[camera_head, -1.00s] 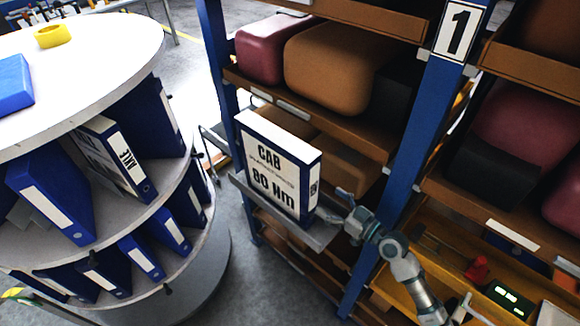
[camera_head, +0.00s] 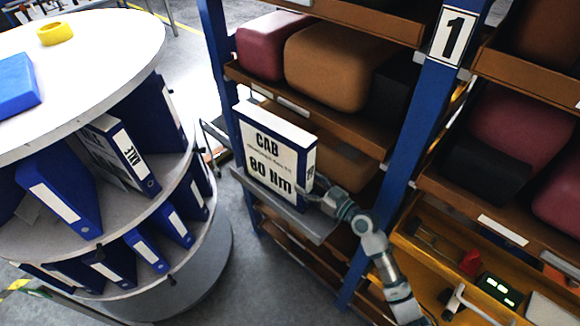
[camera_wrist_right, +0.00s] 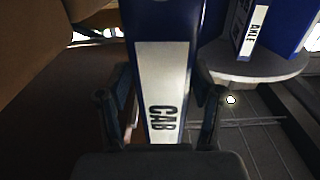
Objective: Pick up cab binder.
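The cab binder (camera_head: 272,158) is a blue and white binder marked "CAB" and "80 Nm". It stands upright on a small grey shelf (camera_head: 318,229) in front of the rack. My right gripper (camera_head: 312,192) is at the binder's right-hand spine edge. In the right wrist view the spine (camera_wrist_right: 162,85), with its white "CAB" label, lies between the two fingers of my right gripper (camera_wrist_right: 162,92). The fingers are apart, one on each side, and a narrow gap shows at the left finger. Contact at the right finger is unclear. My left gripper is not in view.
A round tiered stand (camera_head: 95,95) with several blue binders, one marked "AXLE" (camera_head: 128,150), is at the left. A blue-posted rack (camera_head: 415,140) with brown and maroon castings stands behind and right. A yellow bin (camera_head: 440,262) is at the lower right.

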